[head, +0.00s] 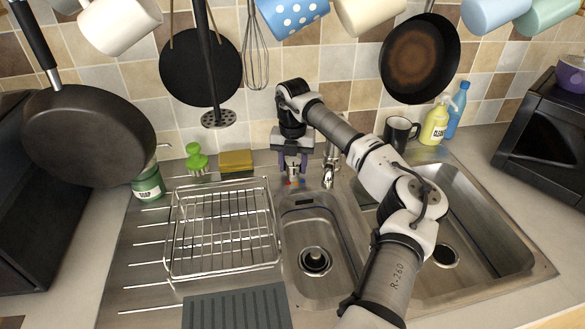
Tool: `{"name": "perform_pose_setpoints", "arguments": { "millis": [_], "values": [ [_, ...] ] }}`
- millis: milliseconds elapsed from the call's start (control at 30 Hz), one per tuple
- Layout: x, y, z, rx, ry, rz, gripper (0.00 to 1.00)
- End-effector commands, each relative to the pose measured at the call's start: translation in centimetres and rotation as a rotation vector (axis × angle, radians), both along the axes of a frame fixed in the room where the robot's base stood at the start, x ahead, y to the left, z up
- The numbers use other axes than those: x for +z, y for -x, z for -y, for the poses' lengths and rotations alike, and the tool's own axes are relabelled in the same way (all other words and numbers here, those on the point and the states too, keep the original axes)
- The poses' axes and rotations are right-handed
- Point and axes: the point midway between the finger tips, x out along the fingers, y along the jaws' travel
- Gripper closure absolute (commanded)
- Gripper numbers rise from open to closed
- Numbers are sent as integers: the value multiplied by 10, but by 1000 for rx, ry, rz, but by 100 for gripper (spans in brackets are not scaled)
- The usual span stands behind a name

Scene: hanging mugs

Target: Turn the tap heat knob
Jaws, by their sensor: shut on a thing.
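The tap heat knob (293,180) is a small metal piece with red and blue marks at its base. It sits at the back edge of the sink, left of the tap (328,174). My gripper (292,168) points down from above, its two dark purple fingers shut on the knob. The fingers partly hide the knob, so its exact angle cannot be told. My arm comes in from the lower right, over the right part of the sink.
A wire dish rack (222,270) stands left of the small basin (318,288). A black mug (400,132) and cleaner bottles (436,124) stand at back right. Pans and mugs hang above.

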Motion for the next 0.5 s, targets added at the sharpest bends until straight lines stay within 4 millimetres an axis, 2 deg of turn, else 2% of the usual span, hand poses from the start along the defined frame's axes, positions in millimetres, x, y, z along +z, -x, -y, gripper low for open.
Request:
{"name": "perform_pose_setpoints", "arguments": {
  "millis": [500],
  "values": [
    [0,-1,2,452,0,3,80]
  ]
}}
